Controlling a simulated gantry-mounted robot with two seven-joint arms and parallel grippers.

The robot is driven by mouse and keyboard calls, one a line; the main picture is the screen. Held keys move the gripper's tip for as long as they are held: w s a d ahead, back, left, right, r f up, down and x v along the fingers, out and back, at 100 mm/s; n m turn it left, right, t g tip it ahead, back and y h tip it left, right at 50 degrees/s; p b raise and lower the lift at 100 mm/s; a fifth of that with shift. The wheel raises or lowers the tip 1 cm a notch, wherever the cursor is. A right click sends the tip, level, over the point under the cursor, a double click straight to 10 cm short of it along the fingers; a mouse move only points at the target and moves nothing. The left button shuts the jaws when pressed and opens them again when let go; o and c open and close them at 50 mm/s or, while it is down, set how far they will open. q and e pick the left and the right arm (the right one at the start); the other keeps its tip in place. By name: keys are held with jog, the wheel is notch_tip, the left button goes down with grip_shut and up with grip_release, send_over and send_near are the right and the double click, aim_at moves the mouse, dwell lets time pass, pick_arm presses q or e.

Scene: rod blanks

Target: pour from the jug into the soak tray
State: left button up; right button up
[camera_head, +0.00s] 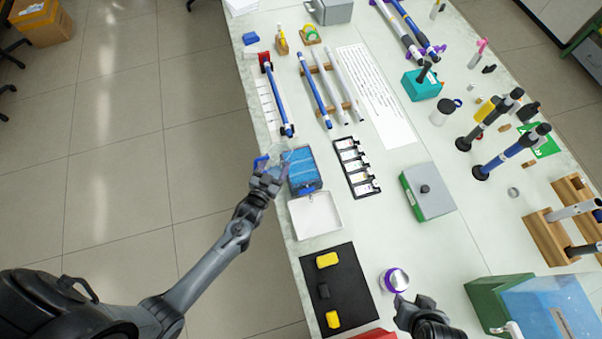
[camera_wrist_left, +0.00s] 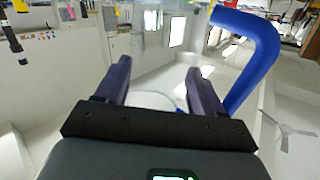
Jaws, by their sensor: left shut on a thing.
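A clear jug (camera_head: 283,157) with a blue handle (camera_head: 260,163) is at the table's left edge, partly over a blue tray-like box (camera_head: 304,172). My left gripper (camera_head: 270,172) is shut on the jug by its handle side. In the left wrist view the blue handle (camera_wrist_left: 252,60) rises right of my fingers (camera_wrist_left: 160,90). The jug's tilt and contents are hard to make out. A shallow white tray (camera_head: 315,214) lies just below the blue box; I cannot tell which is the soak tray. My right gripper (camera_head: 408,303) is near a purple-rimmed silver round thing (camera_head: 394,280); its jaws are unclear.
A black mat (camera_head: 340,285) with yellow blocks lies below the white tray. A black card rack (camera_head: 356,168) stands right of the blue box. A grey-green box (camera_head: 427,191) sits mid-table. Rods (camera_head: 315,90) lie above. The table's left edge is close.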

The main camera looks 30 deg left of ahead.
aim_at(273, 160)
pick_arm(q)
jog(key=shift+r, duration=0.15)
dwell(0.3)
notch_tip(273, 160, up, 5)
jog(key=p, duration=0.5)
jog(key=shift+f, duration=0.2)
